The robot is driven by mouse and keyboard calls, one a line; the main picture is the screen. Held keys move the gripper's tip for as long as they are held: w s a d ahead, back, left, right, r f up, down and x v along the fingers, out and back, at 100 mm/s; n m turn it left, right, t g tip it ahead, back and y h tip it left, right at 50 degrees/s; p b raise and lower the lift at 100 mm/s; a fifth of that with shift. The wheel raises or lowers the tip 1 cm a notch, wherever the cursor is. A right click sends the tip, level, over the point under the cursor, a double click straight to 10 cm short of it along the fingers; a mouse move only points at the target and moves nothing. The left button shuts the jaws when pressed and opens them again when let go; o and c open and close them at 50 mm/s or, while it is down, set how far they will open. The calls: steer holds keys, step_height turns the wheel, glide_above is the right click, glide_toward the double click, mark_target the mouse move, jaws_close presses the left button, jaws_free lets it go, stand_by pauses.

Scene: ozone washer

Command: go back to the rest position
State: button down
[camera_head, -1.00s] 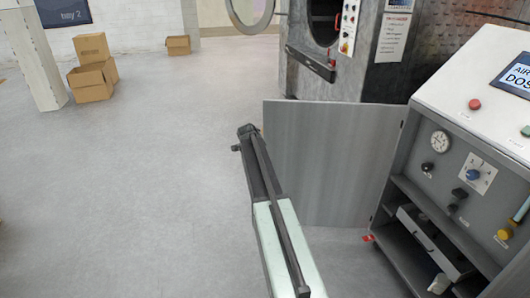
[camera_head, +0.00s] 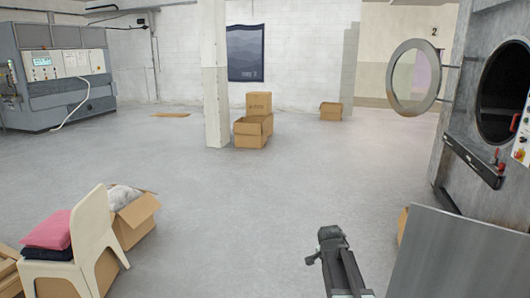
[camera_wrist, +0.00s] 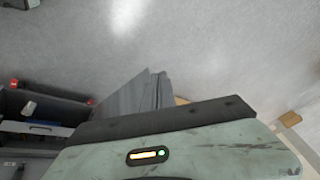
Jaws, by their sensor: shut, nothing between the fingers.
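My arm shows at the lower right of the centre in the head view, with a dark joint at its far end. I cannot make out the fingers of my gripper in the head view or the wrist view. The wrist view looks down on a worn pale green housing with a dark edge and small yellow and green lights, which seems to be my own body. No object shows held by my arm.
The open grey panel (camera_head: 450,255) stands close to the right of my arm. The washer's round door (camera_head: 436,78) hangs open beyond it. A chair (camera_head: 88,240) and boxes (camera_head: 135,220) stand at lower left. A pillar (camera_head: 215,90) and cartons (camera_head: 252,132) are further back. The middle floor is clear.

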steer(key=s+a+n+g, duration=0.1)
steer(key=s+a+n, duration=0.1)
steer(key=s+n, duration=0.2)
steer(key=s+a+n+g+y, duration=0.1)
steer(key=s+a+n, duration=0.2)
steer(key=s, duration=0.5)
steer(key=s+a+n+g+y, duration=0.1)
steer(key=s+a+n, duration=0.1)
steer(key=s+n, duration=0.2)
steer(key=s, duration=0.2)
steer(key=shift+s+a+n+g, duration=0.35)
steer(key=shift+a+n+g, duration=0.05)
steer(key=shift+f, duration=0.1)
